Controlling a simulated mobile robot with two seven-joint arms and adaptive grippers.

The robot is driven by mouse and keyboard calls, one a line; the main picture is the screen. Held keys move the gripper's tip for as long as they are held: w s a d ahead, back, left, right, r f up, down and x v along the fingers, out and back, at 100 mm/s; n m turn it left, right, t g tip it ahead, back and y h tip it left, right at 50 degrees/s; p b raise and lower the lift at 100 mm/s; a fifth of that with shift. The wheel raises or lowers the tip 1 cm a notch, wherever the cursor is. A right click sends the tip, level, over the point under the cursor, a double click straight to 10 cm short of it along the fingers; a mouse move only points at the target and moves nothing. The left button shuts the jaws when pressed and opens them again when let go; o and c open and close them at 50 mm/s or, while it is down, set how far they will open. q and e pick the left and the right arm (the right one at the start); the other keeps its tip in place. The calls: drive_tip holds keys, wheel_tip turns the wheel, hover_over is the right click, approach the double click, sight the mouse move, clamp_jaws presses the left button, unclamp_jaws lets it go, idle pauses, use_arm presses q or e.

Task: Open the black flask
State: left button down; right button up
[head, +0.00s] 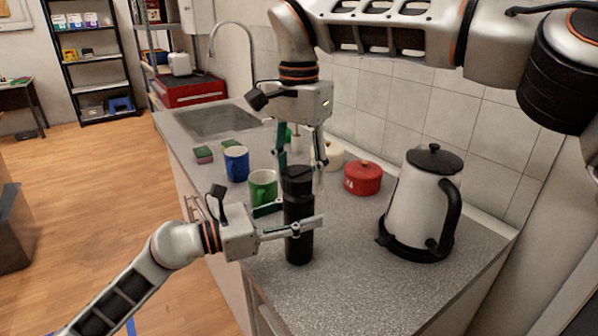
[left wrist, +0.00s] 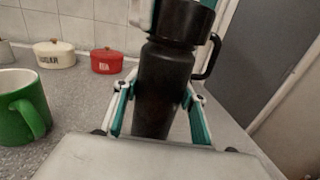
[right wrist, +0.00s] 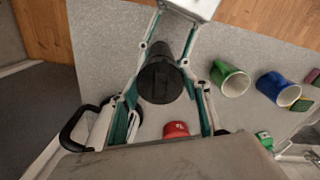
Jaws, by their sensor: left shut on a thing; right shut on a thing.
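The black flask (head: 298,245) stands upright on the grey counter, near its front edge. My left gripper (head: 297,225) is shut on its body from the side; the body also shows between the fingers in the left wrist view (left wrist: 165,88). My right gripper (head: 300,180) comes down from above and is shut on the black cap (head: 299,176) at the flask's top. The round cap top shows between the fingers in the right wrist view (right wrist: 160,82). The cap sits in line with the body. Whether it is loosened cannot be told.
A white kettle (head: 418,205) with a black handle stands to the right. A green mug (head: 263,187) and a blue mug (head: 236,163) stand to the left. A red pot (head: 363,177) and a cream sugar pot (left wrist: 54,55) are behind. The front right counter is clear.

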sight(299, 173)
drive_tip(key=shift+r, duration=0.25)
drive_tip(key=shift+r, duration=0.85)
drive_tip(key=shift+r, duration=0.1)
drive_tip(key=shift+r, duration=1.95)
use_arm(q)
drive_tip(key=c, duration=1.1)
unclamp_jaws()
drive_tip(key=shift+a, duration=0.1)
